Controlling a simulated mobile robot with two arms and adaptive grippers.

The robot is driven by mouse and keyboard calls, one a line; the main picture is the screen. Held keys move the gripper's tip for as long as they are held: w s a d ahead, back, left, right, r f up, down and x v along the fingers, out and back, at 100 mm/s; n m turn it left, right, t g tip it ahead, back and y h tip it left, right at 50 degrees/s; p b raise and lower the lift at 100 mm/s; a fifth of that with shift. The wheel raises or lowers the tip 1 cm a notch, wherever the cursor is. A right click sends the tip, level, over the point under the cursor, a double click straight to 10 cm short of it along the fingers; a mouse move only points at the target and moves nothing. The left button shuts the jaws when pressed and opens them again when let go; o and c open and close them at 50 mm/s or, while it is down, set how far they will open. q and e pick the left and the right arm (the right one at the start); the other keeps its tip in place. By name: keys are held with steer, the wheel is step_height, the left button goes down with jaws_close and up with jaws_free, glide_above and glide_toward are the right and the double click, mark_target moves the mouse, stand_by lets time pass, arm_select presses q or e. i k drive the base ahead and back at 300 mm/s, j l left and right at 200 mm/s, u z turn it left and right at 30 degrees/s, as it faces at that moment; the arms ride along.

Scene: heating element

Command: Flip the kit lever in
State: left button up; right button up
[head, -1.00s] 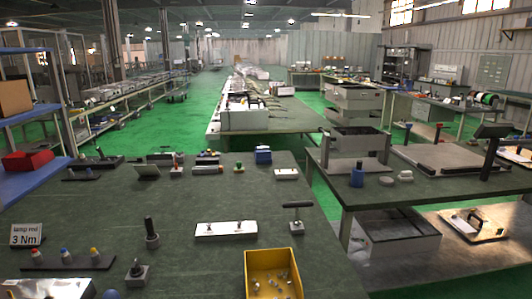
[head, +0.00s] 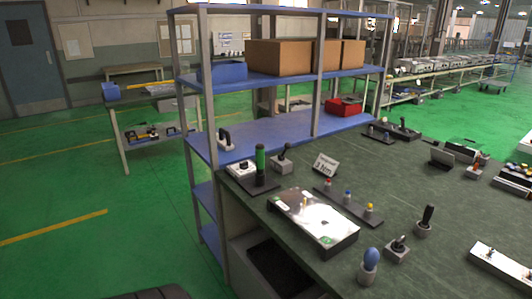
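Several small lever-like parts stand on the green workbench (head: 405,187); no label shows which is the kit lever. A black-handled lever on a grey block (head: 283,160) stands near the back left corner, its handle tilted. Another black-handled lever (head: 425,221) stands nearly upright toward the right. A short toggle on a grey block (head: 397,249) and a blue-knobbed part (head: 369,266) stand near the front. A white panel with a dark edge (head: 315,221) lies on the bench. Neither of my grippers is in view.
A blue shelf rack (head: 262,149) with cardboard boxes (head: 278,57) and a red bin (head: 343,107) stands at the bench's far left end. A "3 Nm" sign (head: 325,164) and a strip with coloured knobs (head: 348,205) are on the bench. Green floor lies open at left.

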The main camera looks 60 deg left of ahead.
mark_target(287, 145)
steer(key=u, duration=1.65)
steer(key=i+j+z, duration=0.3)
steer(key=i+j, duration=0.2)
steer(key=i+j+z, duration=0.15)
steer(key=j, duration=0.25)
steer(key=i+j+z, duration=0.15)
steer(key=i+j, duration=0.15)
steer(key=i+j+z, duration=0.15)
steer(key=j, duration=0.3)
steer(key=i+j+z, duration=0.15)
steer(key=j, duration=0.25)
